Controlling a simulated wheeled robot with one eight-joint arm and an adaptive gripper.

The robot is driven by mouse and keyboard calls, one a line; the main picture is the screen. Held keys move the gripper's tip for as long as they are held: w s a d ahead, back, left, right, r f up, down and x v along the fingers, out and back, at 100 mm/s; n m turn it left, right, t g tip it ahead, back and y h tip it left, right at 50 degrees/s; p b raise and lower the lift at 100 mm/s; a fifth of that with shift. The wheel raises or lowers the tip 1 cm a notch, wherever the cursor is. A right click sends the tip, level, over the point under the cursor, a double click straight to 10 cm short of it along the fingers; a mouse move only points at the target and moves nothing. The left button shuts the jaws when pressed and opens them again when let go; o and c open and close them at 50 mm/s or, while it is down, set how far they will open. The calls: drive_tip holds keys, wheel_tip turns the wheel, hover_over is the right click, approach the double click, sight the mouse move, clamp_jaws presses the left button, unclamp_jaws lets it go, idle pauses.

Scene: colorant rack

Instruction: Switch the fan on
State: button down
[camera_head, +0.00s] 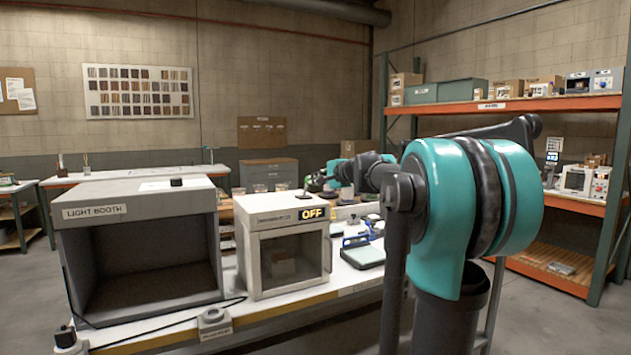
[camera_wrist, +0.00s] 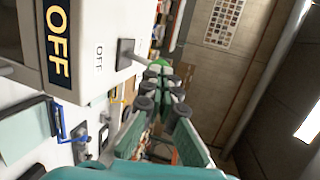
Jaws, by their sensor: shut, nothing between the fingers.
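The grey cabinet (camera_head: 262,262) stands on the bench with a yellow-on-black OFF sign (camera_head: 312,213) on its front. The sign also shows large and turned on its side in the wrist view (camera_wrist: 57,45). A grey switch plate with a pale lever (camera_wrist: 129,56) sits on the cabinet's white surface, beside a small printed label. My gripper (camera_wrist: 163,68) is shut and empty, just beyond the lever; whether they touch I cannot tell.
A grey light booth (camera_head: 140,198) stands left of the cabinet. A scale (camera_head: 362,252) and small items lie to its right. A small push-button box (camera_head: 215,322) is at the bench's front edge. An orange-beamed rack (camera_head: 490,106) stands at right.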

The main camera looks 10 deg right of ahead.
drive_tip(key=shift+w+r, duration=0.1)
drive_tip(key=shift+w+r+g, duration=0.15)
drive_tip(key=shift+g, duration=0.15)
drive_tip(key=shift+w+a+r+g+h, duration=0.15)
drive_tip(key=shift+w+r+g+h, duration=0.05)
drive_tip(key=shift+g+h, duration=0.1)
drive_tip(key=shift+w+a+r+g, duration=0.1)
drive_tip(key=shift+w+r+g, duration=0.25)
drive_tip(key=shift+w+g, duration=0.15)
drive_tip(key=shift+w+a+r+m+g+h, duration=0.15)
drive_tip(key=shift+w+r+g+h, duration=0.15)
drive_tip(key=shift+w+g, duration=0.2)
drive_tip(key=shift+w+a+r+m+g+h, duration=0.2)
drive_tip(key=shift+w+g+h, duration=0.15)
drive_tip(key=shift+g, duration=0.25)
drive_tip(key=w+g, duration=0.1)
drive_tip(key=w+a+g+h, duration=0.1)
drive_tip(key=w+g, duration=0.2)
drive_tip(key=shift+w+a+r+h, duration=0.2)
drive_tip(key=shift+r+h, duration=0.05)
drive_tip(key=shift+r, duration=0.25)
